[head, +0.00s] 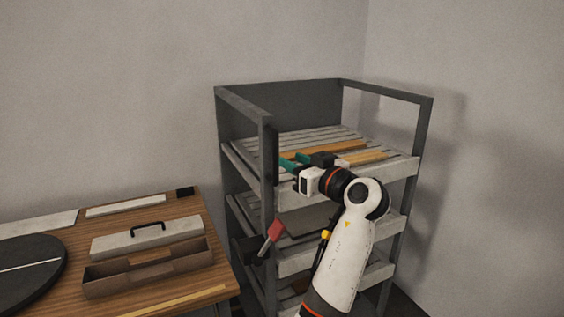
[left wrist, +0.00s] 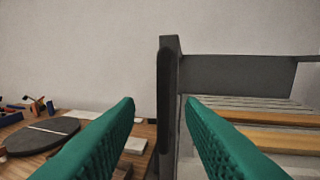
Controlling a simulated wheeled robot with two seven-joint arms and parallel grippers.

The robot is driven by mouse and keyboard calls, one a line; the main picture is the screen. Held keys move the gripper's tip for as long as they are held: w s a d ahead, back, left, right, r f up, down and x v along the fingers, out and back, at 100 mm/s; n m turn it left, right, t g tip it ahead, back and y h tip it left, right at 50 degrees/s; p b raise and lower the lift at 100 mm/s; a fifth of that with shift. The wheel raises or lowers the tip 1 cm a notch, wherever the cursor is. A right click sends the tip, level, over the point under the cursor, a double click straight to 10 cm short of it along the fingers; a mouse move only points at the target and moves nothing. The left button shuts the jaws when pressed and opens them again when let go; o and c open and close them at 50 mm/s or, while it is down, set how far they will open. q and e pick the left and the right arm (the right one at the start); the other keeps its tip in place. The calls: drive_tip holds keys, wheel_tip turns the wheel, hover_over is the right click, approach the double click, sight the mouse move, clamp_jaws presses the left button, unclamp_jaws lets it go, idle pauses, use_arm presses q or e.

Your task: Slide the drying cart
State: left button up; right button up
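The drying cart (head: 300,104) is a tall grey rack with several slatted shelves, standing in the corner right of the wooden table. My left gripper (head: 293,161) has green fingers and is just right of the cart's front left post, at top-shelf height. In the left wrist view the fingers (left wrist: 160,102) are wide apart, and the dark post (left wrist: 169,80) shows between them. I see no contact with the post. My left arm hides part of the cart's front and lower shelves. My right gripper is not in view.
Wooden strips (head: 361,157) lie on the top shelf. A red-ended lever (head: 272,231) sticks out at the cart's left side. The table (head: 190,290) holds a grey box (head: 130,243), a brown tray (head: 150,270) and a dark disc (head: 30,260). Walls stand close behind and right.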

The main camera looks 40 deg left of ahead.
use_arm(q)
drive_tip(key=shift+s+d+b, duration=0.15)
drive_tip(key=shift+s+d, duration=0.05)
drive_tip(key=shift+d, duration=0.6)
drive_tip(key=shift+s+d+b, duration=0.15)
drive_tip(key=shift+s+d, duration=0.05)
drive_tip(key=shift+d, duration=0.6)
